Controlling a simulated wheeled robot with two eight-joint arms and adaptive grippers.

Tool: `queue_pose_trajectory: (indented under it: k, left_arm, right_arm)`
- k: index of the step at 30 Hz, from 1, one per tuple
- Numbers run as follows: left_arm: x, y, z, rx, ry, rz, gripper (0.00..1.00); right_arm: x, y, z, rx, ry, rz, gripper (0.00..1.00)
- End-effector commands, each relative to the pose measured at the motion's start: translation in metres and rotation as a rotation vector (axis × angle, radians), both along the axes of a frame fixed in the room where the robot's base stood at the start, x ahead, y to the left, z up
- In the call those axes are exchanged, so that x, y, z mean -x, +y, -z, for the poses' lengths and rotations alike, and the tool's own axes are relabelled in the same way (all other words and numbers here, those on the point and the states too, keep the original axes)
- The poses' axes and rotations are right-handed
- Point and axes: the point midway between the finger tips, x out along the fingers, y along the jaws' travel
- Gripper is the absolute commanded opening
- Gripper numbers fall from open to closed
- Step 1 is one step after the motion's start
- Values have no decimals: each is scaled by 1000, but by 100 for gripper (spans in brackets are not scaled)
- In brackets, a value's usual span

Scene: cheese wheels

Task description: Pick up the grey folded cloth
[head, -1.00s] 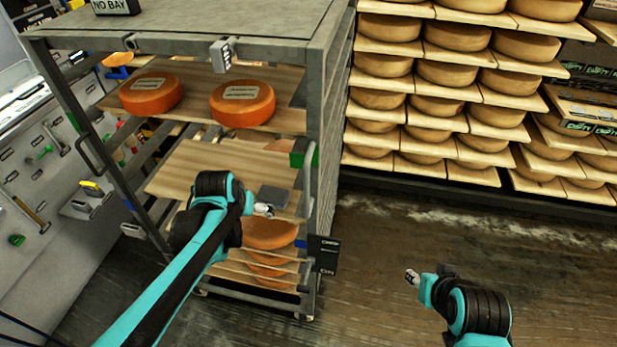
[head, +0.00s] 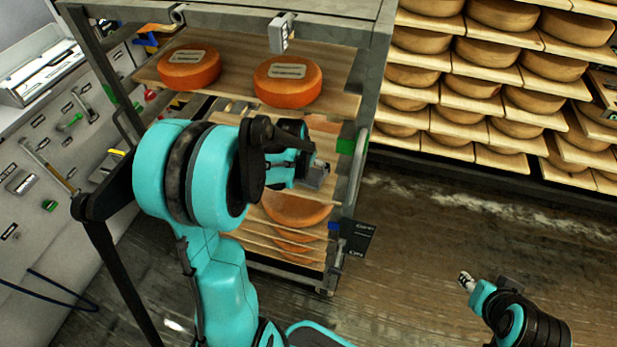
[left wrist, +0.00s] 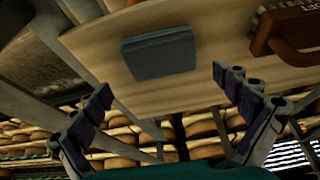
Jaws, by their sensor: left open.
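The grey folded cloth (left wrist: 159,54) lies flat on a wooden shelf board (left wrist: 215,25) in the left wrist view. In the head view my left arm hides it. My left gripper (left wrist: 165,105) is open and empty in the left wrist view, its two fingers apart with the cloth beyond them, between their lines. In the head view my left gripper (head: 318,172) is at the rack's middle shelf, partly hidden by my arm. My right gripper (head: 466,281) is low at the right, over the floor and away from the rack; its fingers are too small to read.
Two orange cheese wheels (head: 190,67) (head: 288,80) sit on the rack's upper board. More orange wheels (head: 297,210) are on lower boards. A green block (head: 346,146) is by the rack's right post. A brown object (left wrist: 290,35) lies right of the cloth. Shelves of cheese stand behind.

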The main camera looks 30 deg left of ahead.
Motion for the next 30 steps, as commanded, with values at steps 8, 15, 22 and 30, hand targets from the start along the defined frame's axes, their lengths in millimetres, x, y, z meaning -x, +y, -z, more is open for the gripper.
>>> queue_pose_trajectory:
  k: [8, 15, 22, 30]
  left_arm:
    - [-10, 3, 42, 0, 0, 0, 100]
    - [-11, 3, 44, 0, 0, 0, 100]
    - [-11, 3, 44, 0, 0, 0, 61]
    - [-11, 3, 43, 0, 0, 0, 61]
  right_arm:
    - [0, 0, 24, 0, 0, 0, 40]
    - [0, 0, 23, 0, 0, 0, 40]
    - [0, 0, 23, 0, 0, 0, 40]
    - [0, 0, 23, 0, 0, 0, 40]
